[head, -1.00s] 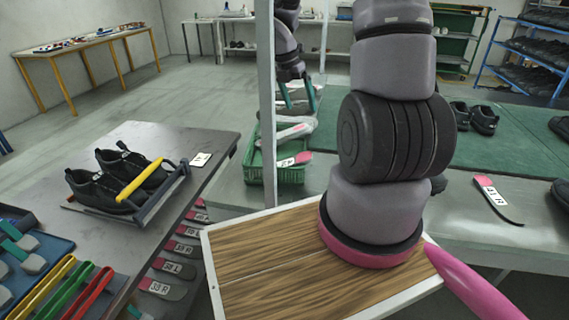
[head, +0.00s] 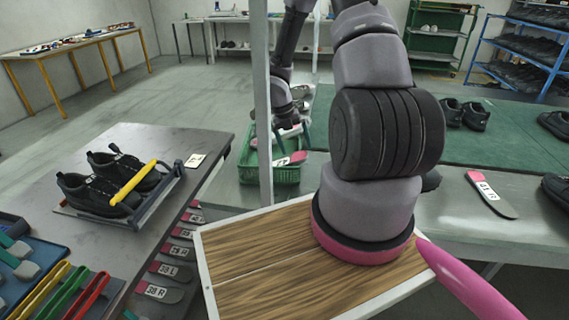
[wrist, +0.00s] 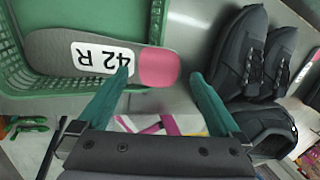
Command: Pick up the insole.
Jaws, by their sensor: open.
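The insole marked 42 R, grey with a pink end, shows in the wrist view (wrist: 158,67). It lies in the green basket (wrist: 12,75), its pink end reaching the side near the rim. In the head view its pink end (head: 298,157) shows at the basket (head: 285,176), with the rest partly hidden. My gripper (wrist: 160,80) is open, its teal fingertips on either side of the pink end in the picture, with nothing held. I cannot tell whether they touch it. In the head view my gripper (head: 287,128) is above the basket, partly hidden by the arm.
Black shoes (wrist: 265,60) stand right of the basket in the wrist view. A post (head: 262,110) rises just beside the basket. Another insole, 41 R (head: 490,193), lies on the right bench. A rack of black shoes (head: 118,180) sits on the left table (head: 185,143).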

